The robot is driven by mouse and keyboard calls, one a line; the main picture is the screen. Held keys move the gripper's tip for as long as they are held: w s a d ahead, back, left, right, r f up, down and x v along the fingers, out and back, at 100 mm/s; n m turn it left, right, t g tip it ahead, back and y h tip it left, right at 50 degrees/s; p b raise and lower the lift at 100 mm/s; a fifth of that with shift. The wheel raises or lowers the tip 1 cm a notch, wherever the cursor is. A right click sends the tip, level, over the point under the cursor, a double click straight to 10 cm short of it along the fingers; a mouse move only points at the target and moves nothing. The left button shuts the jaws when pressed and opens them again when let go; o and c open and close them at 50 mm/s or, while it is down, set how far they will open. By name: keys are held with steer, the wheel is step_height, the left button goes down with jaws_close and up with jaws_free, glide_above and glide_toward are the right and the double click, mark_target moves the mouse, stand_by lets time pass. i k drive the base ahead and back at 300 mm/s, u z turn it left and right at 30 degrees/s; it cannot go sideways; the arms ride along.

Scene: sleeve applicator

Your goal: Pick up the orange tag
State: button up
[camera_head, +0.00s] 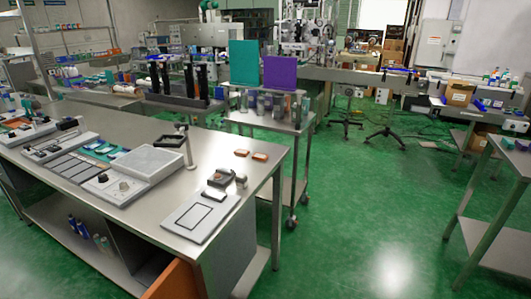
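Two small flat orange pieces lie near the back right edge of the steel table (150,225). The left orange piece (242,153) and the right orange piece (260,156) lie side by side, a little apart. Both look like small tags with pale edges; I cannot tell which one is the orange tag. Nothing covers them. My gripper is not in view.
A grey plate (200,218) with a dark outline lies at the table's front right, beside a small dark device (221,180). A pale block (145,162) and flat trays fill the left. A cart (265,120) with teal and purple panels stands behind. Green floor is open rightward.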

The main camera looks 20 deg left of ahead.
mark_target(239, 152)
steer(key=z, duration=0.3)
steer(key=i, duration=2.65)
steer(key=u, duration=1.35)
steer(key=i, duration=0.8)
steer(key=u, duration=1.2)
steer(key=i, duration=0.2)
steer(key=u, duration=0.05)
